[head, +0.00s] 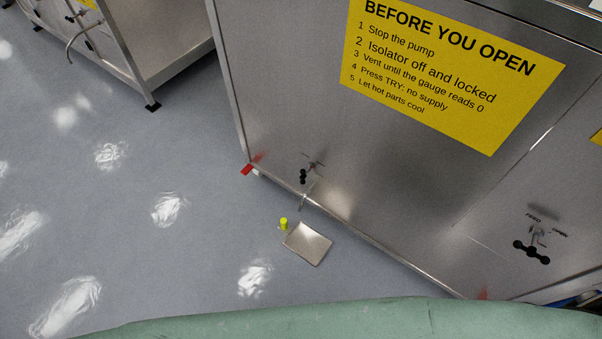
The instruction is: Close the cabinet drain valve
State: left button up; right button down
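The steel cabinet (290,90) fills the middle and right of the head view. Low on its front, near the left corner, is a small valve with a black handle (303,177) and a short metal spout (302,201) below it. The black handle looks roughly upright; its label is too small to read. I cannot tell whether this valve is open or shut. A second valve with a black handle (531,252) sits farther right, beside small lettering that seems to read FEED; its handle lies roughly across. Neither gripper is in view.
A square metal tray (307,243) lies on the floor near the spout, with a small yellow object (283,224) beside it. A yellow warning sign (440,70) is on the cabinet. Another steel unit (165,40) stands at upper left. The grey floor (200,250) between is clear.

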aim_at(303, 172)
jog(key=j+u, duration=0.25)
jog(key=j, duration=1.05)
